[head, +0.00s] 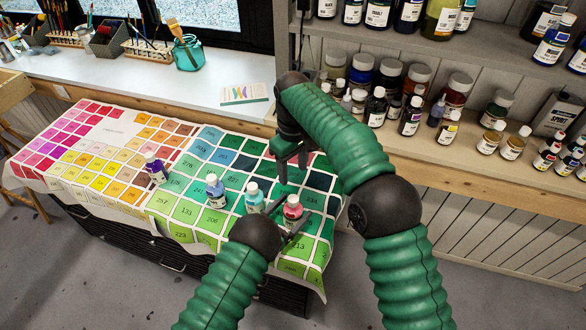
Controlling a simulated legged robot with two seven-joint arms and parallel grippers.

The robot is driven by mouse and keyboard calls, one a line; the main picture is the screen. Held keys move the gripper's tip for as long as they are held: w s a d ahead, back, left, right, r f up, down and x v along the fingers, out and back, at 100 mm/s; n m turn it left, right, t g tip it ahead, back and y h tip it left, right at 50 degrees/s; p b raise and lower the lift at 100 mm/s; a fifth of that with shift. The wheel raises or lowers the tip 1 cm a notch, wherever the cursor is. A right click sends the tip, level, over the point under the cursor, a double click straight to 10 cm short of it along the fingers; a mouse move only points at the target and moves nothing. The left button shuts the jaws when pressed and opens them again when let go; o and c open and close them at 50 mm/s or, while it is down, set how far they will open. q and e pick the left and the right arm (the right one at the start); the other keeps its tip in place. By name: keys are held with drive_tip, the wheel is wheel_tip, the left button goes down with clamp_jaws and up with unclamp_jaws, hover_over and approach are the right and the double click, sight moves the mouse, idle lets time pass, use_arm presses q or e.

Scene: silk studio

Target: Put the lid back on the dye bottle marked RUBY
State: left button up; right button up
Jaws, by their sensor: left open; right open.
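Several small dye bottles stand on the color chart cloth (120,178). The red bottle (292,210) is at the right end of their row; its label is too small to read, so I cannot confirm RUBY. Its top looks pale, and I cannot tell whether a lid is on it. No loose lid can be made out. My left gripper (299,228) is open, low beside the red bottle's near side; its wrist hides part of the cloth.
A turquoise bottle (254,197), a light blue bottle (215,190) and a purple bottle (155,168) stand left of the red one. Shelves of crowded bottles (410,115) are at the right. A white counter (130,85) with brushes and a teal jar (188,54) runs behind.

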use_arm(q)
drive_tip(key=b+v, duration=0.1)
drive_tip(key=v, duration=1.5)
